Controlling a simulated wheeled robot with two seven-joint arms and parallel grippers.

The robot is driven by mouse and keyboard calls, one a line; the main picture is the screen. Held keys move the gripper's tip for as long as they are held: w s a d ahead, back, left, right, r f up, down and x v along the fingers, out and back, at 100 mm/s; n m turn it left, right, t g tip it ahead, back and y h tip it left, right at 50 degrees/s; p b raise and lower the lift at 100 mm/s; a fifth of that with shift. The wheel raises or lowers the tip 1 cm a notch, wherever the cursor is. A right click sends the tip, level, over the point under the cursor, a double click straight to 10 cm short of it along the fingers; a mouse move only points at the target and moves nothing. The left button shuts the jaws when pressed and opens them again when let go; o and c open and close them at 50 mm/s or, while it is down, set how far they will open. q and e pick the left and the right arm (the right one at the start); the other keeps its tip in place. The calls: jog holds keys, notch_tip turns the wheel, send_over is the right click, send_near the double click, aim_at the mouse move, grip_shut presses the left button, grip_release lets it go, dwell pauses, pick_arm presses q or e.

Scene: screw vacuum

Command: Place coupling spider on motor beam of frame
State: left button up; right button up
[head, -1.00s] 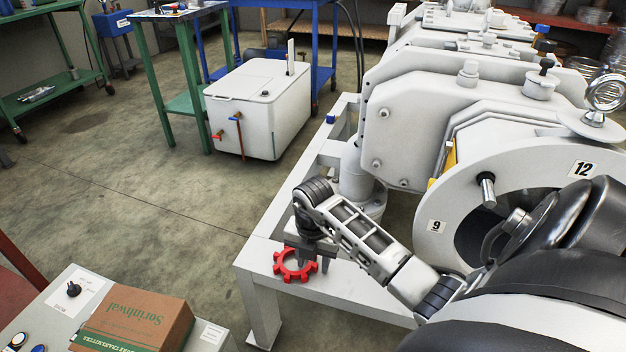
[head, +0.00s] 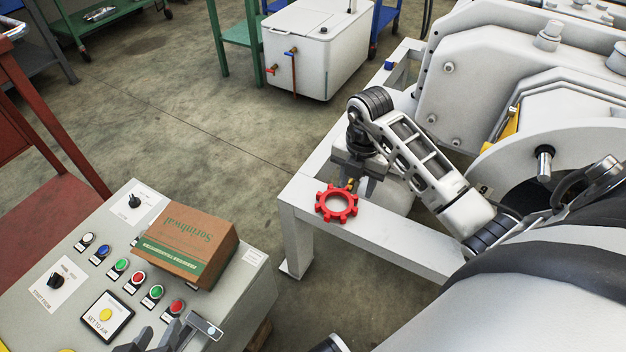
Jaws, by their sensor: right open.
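The red coupling spider (head: 324,207), a toothed ring, lies on the near end of the white frame's motor beam (head: 400,235) in the head view. My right gripper (head: 356,179) is just behind and above the spider. Its dark fingers are apart, and it is not closed on the spider. A small brass-coloured piece shows between the fingers and the ring; whether it touches either cannot be told. My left gripper (head: 158,338) is at the bottom edge over the control panel, partly cut off. Its dark fingers look apart and empty.
A grey control panel (head: 70,290) with buttons and a brown box (head: 188,243) stands at the lower left. The large white machine (head: 490,75) fills the right. A white tank (head: 318,50) stands behind. Bare floor separates the panel from the frame.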

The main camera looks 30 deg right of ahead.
jog(key=w+a+r+n+t+y, duration=0.15)
jog(key=a+y, duration=0.35)
jog(key=a, duration=0.5)
jog(key=a+r+n+t+y, duration=0.25)
jog(key=a+y, duration=0.25)
jog(key=a, duration=0.5)
notch_tip(320, 180, up, 11)
jog(key=a+m+t+y, duration=0.2)
jog(key=a+m+t, duration=0.1)
jog(key=m+t, duration=0.9)
jog(key=s+d+f+m+h, duration=0.2)
jog(key=d+f+m+h, duration=0.1)
jog(key=f+m+h, duration=0.65)
jog(key=s+a+f+m+g+y, duration=0.2)
jog(key=s+a+f+m+g, duration=0.1)
jog(key=s+a+f+g, duration=0.1)
jog(key=s+f+g, duration=0.1)
jog(key=s+g, duration=0.1)
jog(key=s, duration=0.1)
jog(key=shift+s+a+f, duration=0.3)
jog(key=shift+s+a, duration=0.1)
jog(key=shift+r+y, duration=0.1)
jog(key=shift+y, duration=0.15)
